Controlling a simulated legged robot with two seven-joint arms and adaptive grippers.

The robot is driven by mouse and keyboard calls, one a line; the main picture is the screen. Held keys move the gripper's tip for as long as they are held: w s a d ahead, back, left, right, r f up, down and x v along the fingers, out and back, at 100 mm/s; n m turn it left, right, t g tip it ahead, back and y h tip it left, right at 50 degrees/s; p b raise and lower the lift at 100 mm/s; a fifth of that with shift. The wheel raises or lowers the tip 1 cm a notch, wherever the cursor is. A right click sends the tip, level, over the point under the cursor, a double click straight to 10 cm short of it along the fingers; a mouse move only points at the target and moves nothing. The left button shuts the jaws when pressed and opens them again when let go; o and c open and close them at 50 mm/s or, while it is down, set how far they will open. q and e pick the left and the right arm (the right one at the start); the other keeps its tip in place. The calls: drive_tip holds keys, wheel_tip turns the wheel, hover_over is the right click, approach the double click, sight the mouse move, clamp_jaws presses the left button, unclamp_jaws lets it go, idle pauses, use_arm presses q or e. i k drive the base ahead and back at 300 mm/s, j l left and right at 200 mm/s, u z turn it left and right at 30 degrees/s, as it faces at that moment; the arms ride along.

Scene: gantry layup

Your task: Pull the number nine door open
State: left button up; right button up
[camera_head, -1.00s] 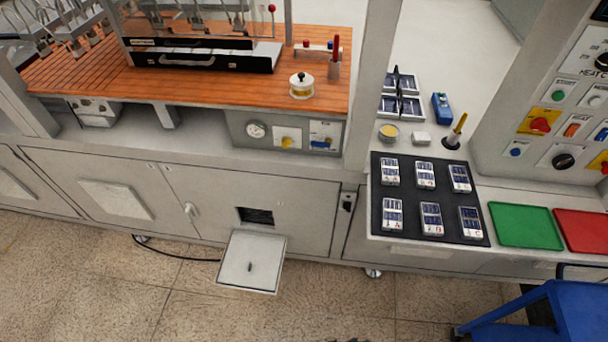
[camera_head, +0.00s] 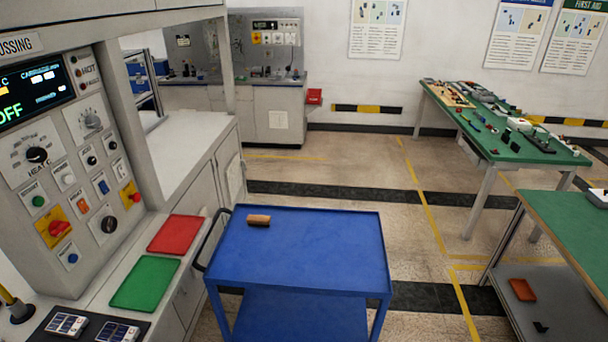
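No door marked with a nine can be read in the current head view. Grey cabinet doors show on the side of the left bench, one of them with a pale panel (camera_head: 234,178). A grey cabinet (camera_head: 278,125) with a pale panel stands at the back. Neither of my grippers is in view.
A blue cart (camera_head: 300,258) with a small brown block (camera_head: 259,221) on top stands close ahead. The control panel (camera_head: 75,150), red tray (camera_head: 175,234) and green tray (camera_head: 145,283) are at left. Green tables (camera_head: 500,140) stand at right. Marked floor (camera_head: 390,185) lies open between.

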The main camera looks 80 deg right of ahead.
sight(227, 156)
drive_tip(key=z, duration=2.25)
drive_tip(key=i+l+z, duration=0.25)
drive_tip(key=l, duration=0.2)
drive_tip(key=l+z, duration=0.25)
drive_tip(key=l, duration=0.2)
drive_tip(key=i+l+z, duration=0.5)
drive_tip(key=l, duration=0.2)
drive_tip(key=i+l+z, duration=0.1)
drive_tip(key=i, duration=0.25)
drive_tip(key=i+l+z, duration=0.1)
drive_tip(key=i+l, duration=0.2)
drive_tip(key=i+l+z, duration=0.1)
drive_tip(key=i, duration=0.35)
drive_tip(key=i+j+u, duration=0.1)
drive_tip(key=i+u, duration=0.25)
drive_tip(key=i, duration=0.25)
drive_tip(key=i+u, duration=0.35)
drive_tip(key=i, duration=0.25)
drive_tip(key=i+l+u, duration=0.35)
drive_tip(key=i, duration=0.25)
drive_tip(key=i+j+u, duration=0.2)
drive_tip(key=i+u, duration=0.2)
drive_tip(key=i, duration=0.25)
drive_tip(key=i+u, duration=0.35)
drive_tip(key=i, duration=0.35)
drive_tip(key=i+l+u, duration=0.2)
drive_tip(key=i+u, duration=0.2)
drive_tip(key=i, duration=0.25)
